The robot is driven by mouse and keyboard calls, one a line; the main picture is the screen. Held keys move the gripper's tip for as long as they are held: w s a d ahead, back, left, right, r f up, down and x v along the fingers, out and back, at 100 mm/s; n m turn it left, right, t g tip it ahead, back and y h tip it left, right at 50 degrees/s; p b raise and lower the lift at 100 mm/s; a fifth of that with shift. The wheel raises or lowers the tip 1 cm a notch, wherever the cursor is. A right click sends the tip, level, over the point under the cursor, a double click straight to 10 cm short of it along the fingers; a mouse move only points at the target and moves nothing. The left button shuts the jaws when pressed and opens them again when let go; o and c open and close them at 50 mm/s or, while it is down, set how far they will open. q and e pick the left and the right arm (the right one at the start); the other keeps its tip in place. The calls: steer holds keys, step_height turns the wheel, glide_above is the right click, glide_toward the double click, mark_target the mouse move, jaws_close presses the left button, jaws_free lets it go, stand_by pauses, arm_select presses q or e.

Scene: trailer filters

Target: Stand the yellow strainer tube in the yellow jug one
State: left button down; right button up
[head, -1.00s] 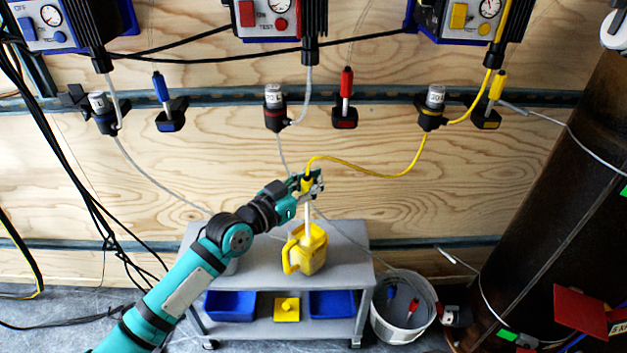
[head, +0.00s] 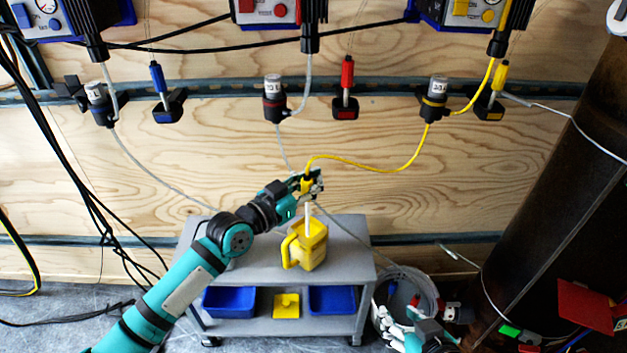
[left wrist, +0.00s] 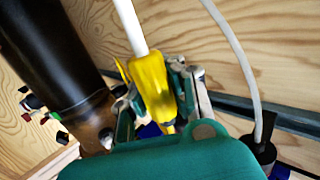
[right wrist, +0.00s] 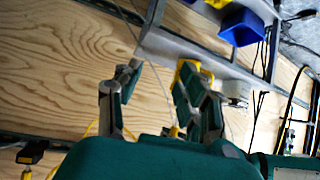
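My left gripper (head: 310,186) is shut on the yellow head of the yellow strainer tube (head: 307,184). It holds the tube upright above the yellow jug (head: 308,247) on the grey cart. The white lower part of the tube points down at the jug's mouth; I cannot tell how far its end is inside. The left wrist view also shows the yellow head (left wrist: 152,85) between the fingers. A yellow hose runs from it to the wall fitting. My right gripper (right wrist: 158,92) is open and empty; in the head view it is low at the right (head: 408,325).
The grey cart (head: 350,235) carries blue bins (head: 332,299) and a small yellow box (head: 286,305) on its lower shelf. A dark cylinder (head: 555,190) stands at the far right. Blue and red tubes hang in wall holders.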

arm_select(q)
steer(key=shift+f+b, duration=0.65)
steer(key=shift+f, duration=0.2)
arm_select(e)
steer(key=w+a+r+t+y, duration=0.1)
steer(key=w+r+t, duration=0.2)
steer(key=r, duration=0.2)
steer(key=shift+w+a+t, duration=0.3)
steer(key=shift+a, duration=0.05)
arm_select(q)
steer(key=c, duration=2.1)
jaws_free()
steer(key=o, duration=0.7)
steer(key=v, duration=1.2)
